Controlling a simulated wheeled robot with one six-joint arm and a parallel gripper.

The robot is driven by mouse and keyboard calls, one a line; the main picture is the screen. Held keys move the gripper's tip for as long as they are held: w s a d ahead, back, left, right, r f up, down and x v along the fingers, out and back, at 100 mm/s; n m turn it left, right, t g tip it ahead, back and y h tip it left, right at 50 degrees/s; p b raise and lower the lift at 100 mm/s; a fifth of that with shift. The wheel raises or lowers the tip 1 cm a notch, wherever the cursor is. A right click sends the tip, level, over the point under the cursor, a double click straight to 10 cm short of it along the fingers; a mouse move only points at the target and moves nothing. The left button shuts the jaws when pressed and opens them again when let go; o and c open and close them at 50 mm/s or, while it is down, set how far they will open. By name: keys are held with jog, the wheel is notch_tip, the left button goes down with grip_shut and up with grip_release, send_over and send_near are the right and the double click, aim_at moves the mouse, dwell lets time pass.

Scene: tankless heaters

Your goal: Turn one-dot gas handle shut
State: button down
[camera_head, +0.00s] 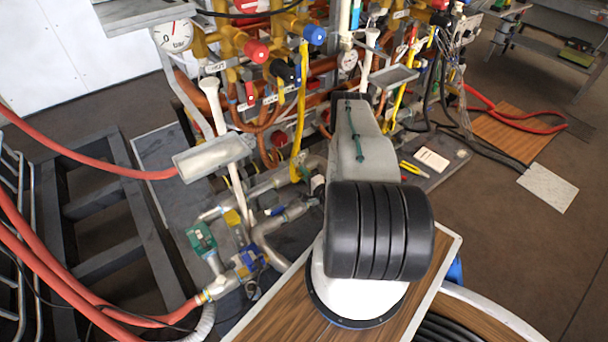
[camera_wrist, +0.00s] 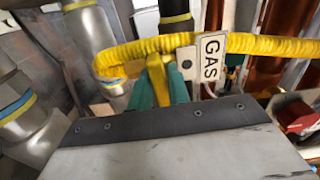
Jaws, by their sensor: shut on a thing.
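In the wrist view, my gripper (camera_wrist: 160,88) has two green fingertips, shut on a yellow handle (camera_wrist: 157,72) that stands between them. The handle is just below a yellow corrugated hose (camera_wrist: 125,52). A white tag (camera_wrist: 210,62) reading GAS hangs right of the handle, with one dark dot at its left end. The handle's base and valve body are hidden by the hose and my gripper, so I cannot tell its turn angle.
Metal pipes (camera_wrist: 48,128) stand close on the left in the wrist view, and copper pipes (camera_wrist: 275,40) on the right. A red part (camera_wrist: 296,117) is at the right edge. In the head view, a small grey tray (camera_head: 212,157) juts out left of my arm.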

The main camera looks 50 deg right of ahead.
jog(key=c, duration=1.4)
grip_release()
jog(key=shift+c, duration=0.2)
jog(key=v, duration=0.8)
